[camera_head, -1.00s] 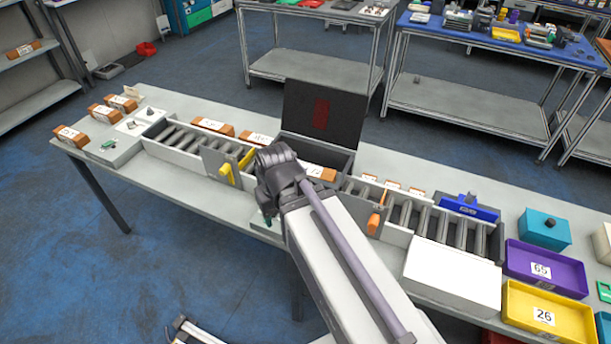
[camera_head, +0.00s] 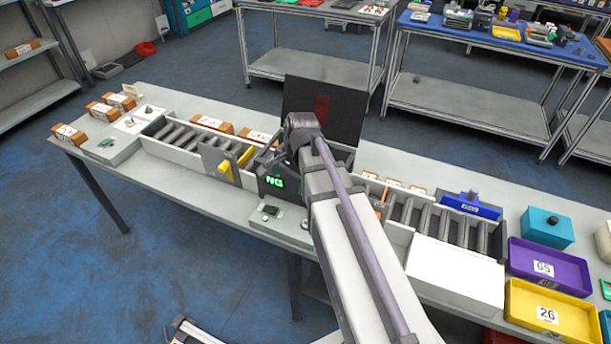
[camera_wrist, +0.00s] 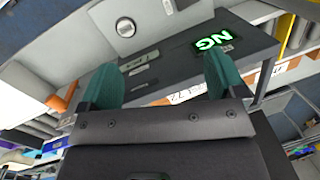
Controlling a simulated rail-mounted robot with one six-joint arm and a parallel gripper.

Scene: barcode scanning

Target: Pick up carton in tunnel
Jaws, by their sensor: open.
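The tunnel is a dark box with its lid (camera_head: 345,108) raised at the middle of the conveyor. Its front panel shows green lettering, and the wrist view reads "NG" on the tunnel (camera_wrist: 250,53). My gripper (camera_wrist: 162,78) is over the tunnel, open, with its two green fingers apart and nothing clearly held. An orange carton with a white label (camera_wrist: 187,96) shows partly beyond the tunnel's dark wall, between and beside the fingers. I cannot tell how deep the fingers are relative to it. In the head view my arm hides the tunnel's inside and the carton.
A yellow-handled gate (camera_head: 225,170) stands left of the tunnel on the conveyor (camera_head: 185,143). Orange cartons (camera_head: 215,124) line the back. A white box (camera_head: 455,272), a purple tray (camera_head: 543,270) and a yellow tray (camera_head: 547,314) are at the right.

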